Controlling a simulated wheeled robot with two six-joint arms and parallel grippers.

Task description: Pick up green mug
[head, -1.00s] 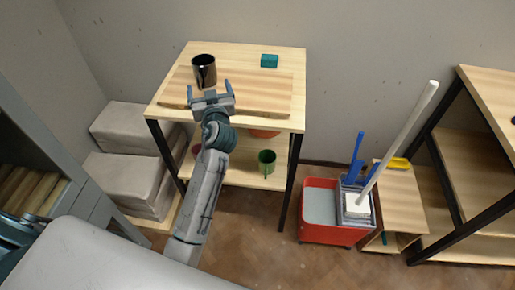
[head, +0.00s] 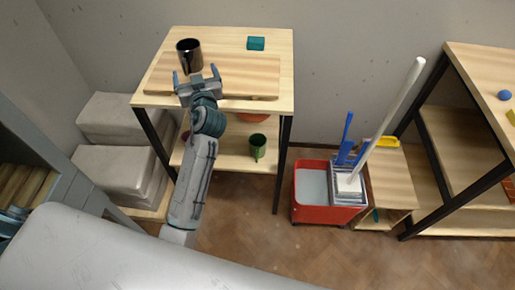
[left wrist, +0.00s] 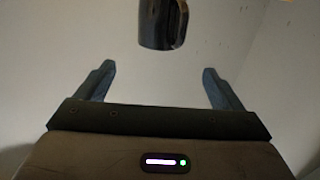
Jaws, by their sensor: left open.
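The green mug (head: 258,147) stands on the lower shelf (head: 222,157) of the wooden table, right of my left arm. My left gripper (head: 195,72) is above that shelf, at the tabletop, well away from the green mug. It is open and empty, its fingers pointing toward a glossy black mug (head: 189,57) on the tabletop. In the left wrist view, the black mug (left wrist: 162,22) is ahead of the open fingers (left wrist: 158,69), with a gap between. The green mug does not show there. My right gripper is not in view.
A cutting board (head: 245,78) and a teal block (head: 256,43) lie on the tabletop. An orange bowl (head: 253,117) is on the lower shelf, partly hidden by the tabletop edge. A red mop bucket (head: 318,210) stands right of the table. Grey cushions (head: 110,170) are stacked left.

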